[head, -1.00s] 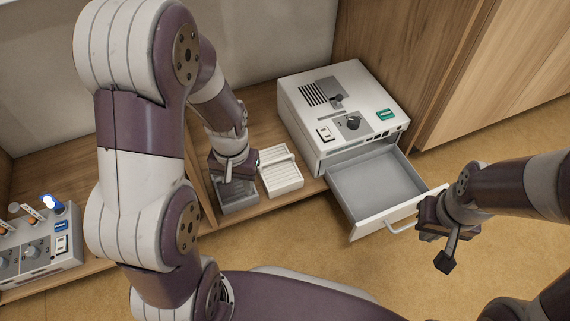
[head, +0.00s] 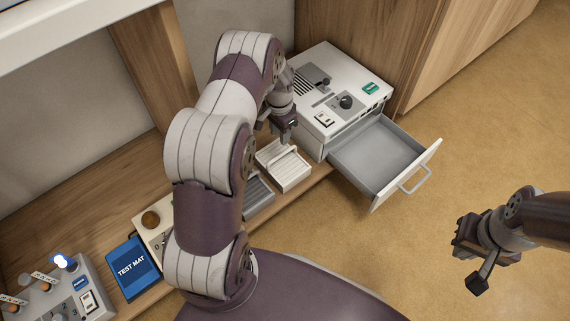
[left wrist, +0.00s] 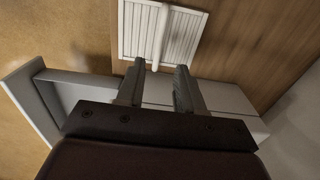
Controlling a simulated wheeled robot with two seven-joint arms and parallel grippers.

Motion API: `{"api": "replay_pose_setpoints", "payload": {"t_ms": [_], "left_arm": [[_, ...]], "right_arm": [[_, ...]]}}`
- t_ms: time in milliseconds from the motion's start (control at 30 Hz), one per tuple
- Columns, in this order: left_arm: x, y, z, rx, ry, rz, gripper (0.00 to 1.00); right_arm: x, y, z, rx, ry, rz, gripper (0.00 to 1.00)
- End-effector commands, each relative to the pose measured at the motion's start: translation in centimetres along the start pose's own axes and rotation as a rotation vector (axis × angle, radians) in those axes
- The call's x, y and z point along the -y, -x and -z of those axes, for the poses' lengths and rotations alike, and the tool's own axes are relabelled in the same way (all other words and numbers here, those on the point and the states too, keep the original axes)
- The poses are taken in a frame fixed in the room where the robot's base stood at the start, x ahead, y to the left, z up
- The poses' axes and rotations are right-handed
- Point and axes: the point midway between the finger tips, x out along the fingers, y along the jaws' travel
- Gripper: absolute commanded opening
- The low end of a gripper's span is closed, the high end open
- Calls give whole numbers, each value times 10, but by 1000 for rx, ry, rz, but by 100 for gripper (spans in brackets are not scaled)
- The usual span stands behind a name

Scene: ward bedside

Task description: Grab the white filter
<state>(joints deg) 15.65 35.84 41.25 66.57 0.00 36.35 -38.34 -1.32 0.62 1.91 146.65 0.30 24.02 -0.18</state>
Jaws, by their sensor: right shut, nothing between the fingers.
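The white filter (head: 292,172), a slatted panel with a raised bar handle across it, lies on the wooden shelf left of the white machine. My left gripper (head: 283,137) is near its far edge, above the shelf. In the left wrist view the white filter (left wrist: 188,38) lies beyond the fingertips, and its bar lines up roughly with the gap between them. The left gripper (left wrist: 157,68) is open, with nothing between its fingers. My right gripper (head: 468,262) is shut and empty, over the floor at the right.
The white machine (head: 325,85) has its grey drawer (head: 375,157) pulled open. A grey slatted filter (head: 258,194) lies left of the white one, partly hidden by my left arm. A blue test mat box (head: 131,268) and a control panel (head: 62,300) stand further left.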

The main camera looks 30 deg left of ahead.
Motion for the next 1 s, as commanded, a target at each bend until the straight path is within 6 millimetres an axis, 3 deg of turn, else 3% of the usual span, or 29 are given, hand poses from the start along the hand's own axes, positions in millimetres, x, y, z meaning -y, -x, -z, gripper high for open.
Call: {"api": "replay_pose_setpoints", "payload": {"t_ms": [200,400,600,867,1000], "left_arm": [[0,-56,0,1,2,-1,37],[0,-81,2,-1,2,1,37],[-1,-118,5,0,4,0,37],[0,-119,6,-1,4,1,37],[-1,-119,5,-1,4,1,0]], "right_arm": [[0,-40,-5,1,0,0,0],[0,-58,-7,1,0,0,0],[0,-96,-12,1,0,0,0],[0,-95,-12,0,0,0,0],[0,-95,-11,0,0,0,0]]}}
